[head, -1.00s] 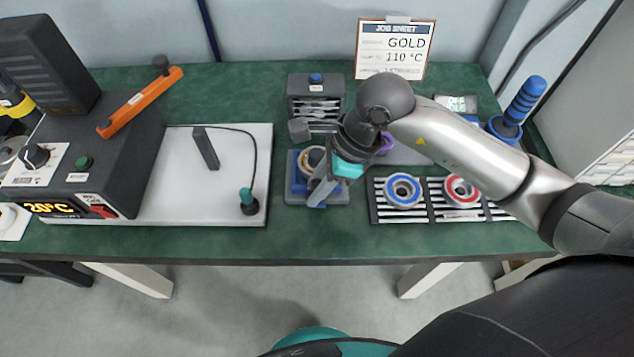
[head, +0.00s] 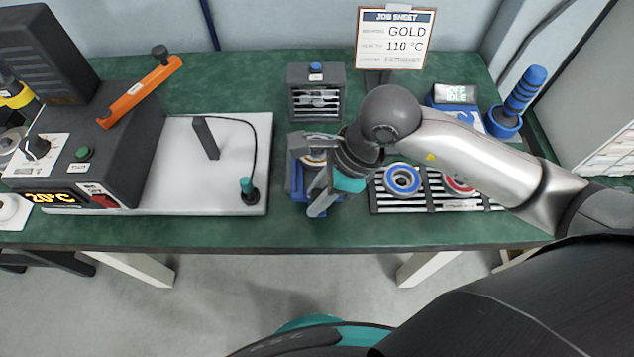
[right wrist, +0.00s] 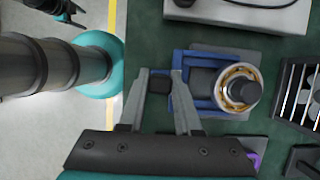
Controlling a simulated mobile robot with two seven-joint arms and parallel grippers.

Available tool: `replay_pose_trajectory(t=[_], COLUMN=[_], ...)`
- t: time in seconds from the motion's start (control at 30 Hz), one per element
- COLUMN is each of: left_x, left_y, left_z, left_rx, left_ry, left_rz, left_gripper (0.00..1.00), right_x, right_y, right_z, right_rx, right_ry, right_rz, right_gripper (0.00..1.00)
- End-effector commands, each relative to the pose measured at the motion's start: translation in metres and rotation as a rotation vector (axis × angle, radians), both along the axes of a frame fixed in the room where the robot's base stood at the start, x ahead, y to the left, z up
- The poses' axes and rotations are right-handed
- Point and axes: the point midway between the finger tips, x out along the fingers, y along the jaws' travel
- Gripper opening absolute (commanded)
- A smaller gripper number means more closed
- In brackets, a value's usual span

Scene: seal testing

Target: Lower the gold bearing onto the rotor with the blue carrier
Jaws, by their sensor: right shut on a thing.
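The blue carrier (right wrist: 205,84) is a fork with a dark handle block (right wrist: 160,86). My right gripper (right wrist: 165,80) is shut on that handle. The gold bearing (right wrist: 229,80) is a gold and pale ring at the carrier's far end in the right wrist view. The dark rotor (right wrist: 243,93) shows inside the ring; the height between them cannot be told. In the head view, my right gripper (head: 322,200) hides much of the blue carrier (head: 297,178), and only a sliver of the gold bearing (head: 315,157) shows.
A rack (head: 432,206) to the right holds a blue-ringed bearing (head: 402,180) and a red-ringed one (head: 458,185). A white plate (head: 225,190) with a heater lies left. The green table front is clear.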

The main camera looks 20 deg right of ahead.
Motion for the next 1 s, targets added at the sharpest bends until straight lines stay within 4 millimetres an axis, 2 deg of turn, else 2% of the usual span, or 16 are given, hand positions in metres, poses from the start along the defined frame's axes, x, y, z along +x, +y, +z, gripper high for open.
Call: replay_pose_trajectory(t=[0.8,1.0], left_x=[0.0,0.0], left_y=[0.0,0.0], left_z=[0.001,0.001], left_rx=[0.001,0.001], left_ry=[0.0,0.0], left_rz=[0.0,0.0], left_gripper=[0.67,0.67], right_x=[-0.047,-0.053], right_y=[0.013,0.015], right_z=[0.0,0.0], right_rx=[0.0,0.001], right_ry=[0.0,0.0], right_rz=[0.002,0.0], right_gripper=[0.0,0.0])
